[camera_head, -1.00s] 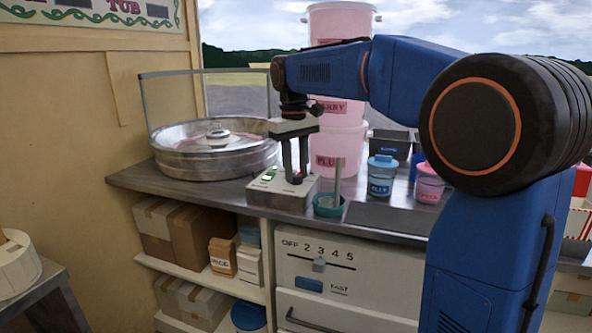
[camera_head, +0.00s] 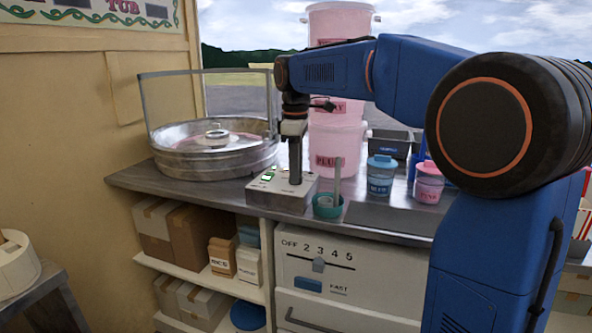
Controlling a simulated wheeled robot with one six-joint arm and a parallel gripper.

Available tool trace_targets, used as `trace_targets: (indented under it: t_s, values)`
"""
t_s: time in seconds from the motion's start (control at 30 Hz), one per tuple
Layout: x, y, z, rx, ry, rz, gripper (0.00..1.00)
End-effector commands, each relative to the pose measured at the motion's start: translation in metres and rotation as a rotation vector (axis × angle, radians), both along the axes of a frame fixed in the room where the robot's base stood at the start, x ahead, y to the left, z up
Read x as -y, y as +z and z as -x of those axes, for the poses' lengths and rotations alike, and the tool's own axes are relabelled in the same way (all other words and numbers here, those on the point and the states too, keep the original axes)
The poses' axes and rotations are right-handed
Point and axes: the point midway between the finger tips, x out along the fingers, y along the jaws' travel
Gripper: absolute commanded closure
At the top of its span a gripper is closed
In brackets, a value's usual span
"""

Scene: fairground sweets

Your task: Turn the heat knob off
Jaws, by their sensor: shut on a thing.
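My gripper (camera_head: 295,182) points straight down at the right part of the box top. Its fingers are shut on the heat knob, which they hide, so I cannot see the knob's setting.
A round metal floss tub (camera_head: 214,156) with a clear guard stands left of the box. A teal cup (camera_head: 328,206) with a stick stands close to its right. Stacked pink tubs (camera_head: 338,150), a blue jar (camera_head: 381,175) and a pink jar (camera_head: 429,182) stand behind and to the right.

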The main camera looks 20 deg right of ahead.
Motion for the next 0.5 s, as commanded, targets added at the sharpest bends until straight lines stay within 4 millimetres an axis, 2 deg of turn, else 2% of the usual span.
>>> trace_targets:
  t_s: [0.5]
  values:
    - [0.0002,0.0002,-0.0004,0.001,0.069,0.0,0.94]
